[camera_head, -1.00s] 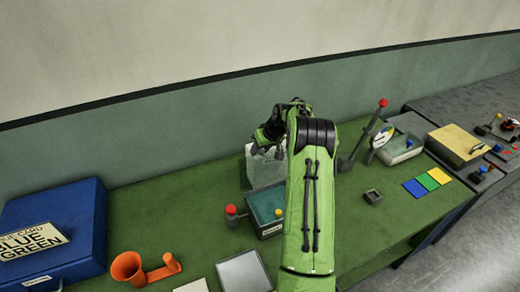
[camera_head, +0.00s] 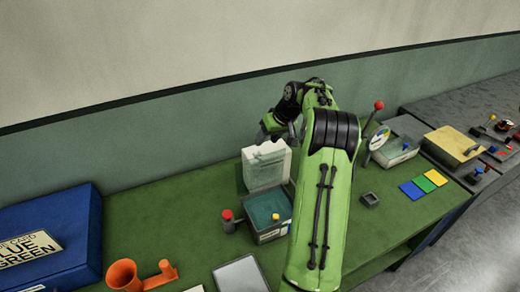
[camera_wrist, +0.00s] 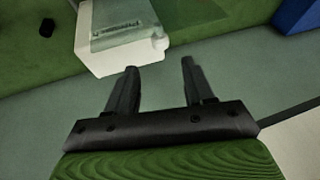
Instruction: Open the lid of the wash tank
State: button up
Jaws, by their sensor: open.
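A whitish translucent box (camera_head: 265,167) stands upright on the green bench near the wall; it may be the wash tank, but I cannot read its label. It also shows in the wrist view (camera_wrist: 115,50), with a printed label and a clear greenish panel. In front of it is an open grey tray of teal liquid (camera_head: 253,234) with red and yellow knobs. My gripper (camera_wrist: 158,64) is open and empty, its fingertips just short of the box's near edge in the wrist view. In the head view my arm partly hides it, above and right of the box.
A blue case (camera_head: 75,225) and an orange funnel holder (camera_head: 123,275) stand to the left. A red-knobbed lever (camera_head: 371,135), another grey tray (camera_head: 398,157) and colour cards (camera_head: 424,182) are to the right. The wall (camera_head: 190,150) is close behind.

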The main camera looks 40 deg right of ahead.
jog(key=v, duration=0.5)
jog(key=shift+w, duration=0.1)
jog(key=s+a+r+n, duration=0.1)
jog(key=s+a+r, duration=0.15)
jog(key=a, duration=0.55)
jog(key=s+a+r+h+b, duration=0.1)
jog(key=a+r, duration=0.2)
jog(key=a, duration=0.5)
jog(key=s+a+r+n, duration=0.1)
jog(key=s+a+r, duration=0.15)
jog(key=a, duration=0.55)
jog(key=s+a+f, duration=0.2)
jog(key=s+a, duration=0.2)
jog(key=s, duration=0.5)
jog(key=s+a+f+b, duration=0.1)
jog(key=s+a+f, duration=0.2)
jog(key=s, duration=0.7)
jog(key=shift+a+n, duration=0.4)
jog(key=shift+a, duration=0.85)
